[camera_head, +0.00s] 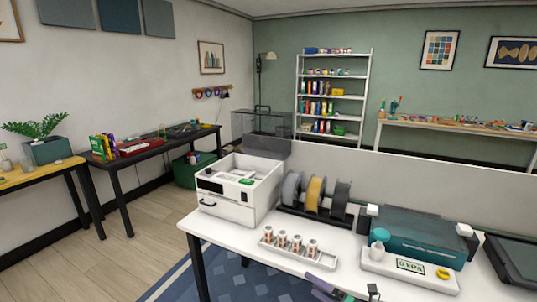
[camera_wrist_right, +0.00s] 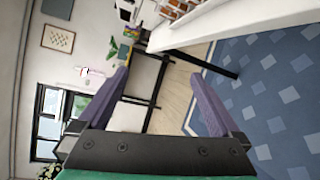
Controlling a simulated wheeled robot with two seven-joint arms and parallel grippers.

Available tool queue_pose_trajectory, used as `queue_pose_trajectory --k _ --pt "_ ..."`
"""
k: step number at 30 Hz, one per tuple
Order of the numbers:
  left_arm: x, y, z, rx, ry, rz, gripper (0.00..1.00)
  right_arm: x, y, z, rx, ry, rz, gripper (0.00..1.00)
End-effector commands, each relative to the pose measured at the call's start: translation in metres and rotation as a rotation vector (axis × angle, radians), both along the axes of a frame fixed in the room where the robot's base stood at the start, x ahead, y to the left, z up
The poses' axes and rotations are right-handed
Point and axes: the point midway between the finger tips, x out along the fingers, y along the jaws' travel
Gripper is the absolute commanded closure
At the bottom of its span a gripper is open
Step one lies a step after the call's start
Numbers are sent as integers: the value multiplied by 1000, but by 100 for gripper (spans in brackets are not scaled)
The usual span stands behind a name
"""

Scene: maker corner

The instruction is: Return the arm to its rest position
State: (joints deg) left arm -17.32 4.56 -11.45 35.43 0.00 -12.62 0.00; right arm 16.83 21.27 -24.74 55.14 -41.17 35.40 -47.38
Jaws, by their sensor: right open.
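My right gripper (camera_wrist_right: 160,74) is open in the right wrist view, with its two purple fingers apart and nothing held between them. In the head view only part of it shows, a purple finger (camera_head: 322,284) at the bottom edge, by the front edge of the white table (camera_head: 215,228). The rest of my right arm is out of that view. My left gripper shows in neither view.
On the white table stand a white machine (camera_head: 240,187), a rack of spools (camera_head: 315,193), a tray of small cylinders (camera_head: 290,244), and a teal-topped device (camera_head: 418,240). Open floor and a blue rug (camera_wrist_right: 265,95) lie beside the table.

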Motion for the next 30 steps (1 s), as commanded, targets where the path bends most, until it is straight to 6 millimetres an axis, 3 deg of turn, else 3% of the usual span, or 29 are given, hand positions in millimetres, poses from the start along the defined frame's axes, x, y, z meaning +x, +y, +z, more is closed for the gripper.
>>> queue_pose_trajectory --k 1,3,5,6,8,12,14,15,18,21,22,25,30 --pt "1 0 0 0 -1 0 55 -12 -17 -42 99 152 -124 0" --pt "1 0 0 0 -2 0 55 -33 -44 -99 232 356 -309 0" --pt "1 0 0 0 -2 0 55 -60 -64 -145 333 513 -458 0" --pt "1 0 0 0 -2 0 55 -81 -75 -175 392 612 -557 0" --pt "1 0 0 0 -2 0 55 -117 -90 -216 476 750 -702 0" --pt "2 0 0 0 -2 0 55 -218 -114 -298 638 1035 -1041 0" --pt "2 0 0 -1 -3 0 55 -267 -119 -326 696 1144 -1188 0" --pt "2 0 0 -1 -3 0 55 -301 -122 -342 731 1211 -1288 0" --pt "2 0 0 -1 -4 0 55 -385 -123 -371 801 1354 -1527 0" --pt "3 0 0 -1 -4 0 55 -447 -119 -385 842 1447 -1708 0" --pt "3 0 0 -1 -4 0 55 -460 -119 -387 850 1463 -1746 0" --pt "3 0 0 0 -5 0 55 -482 -116 -390 864 1493 -1816 0" --pt "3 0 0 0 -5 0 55 -484 -116 -390 866 1494 -1823 0"
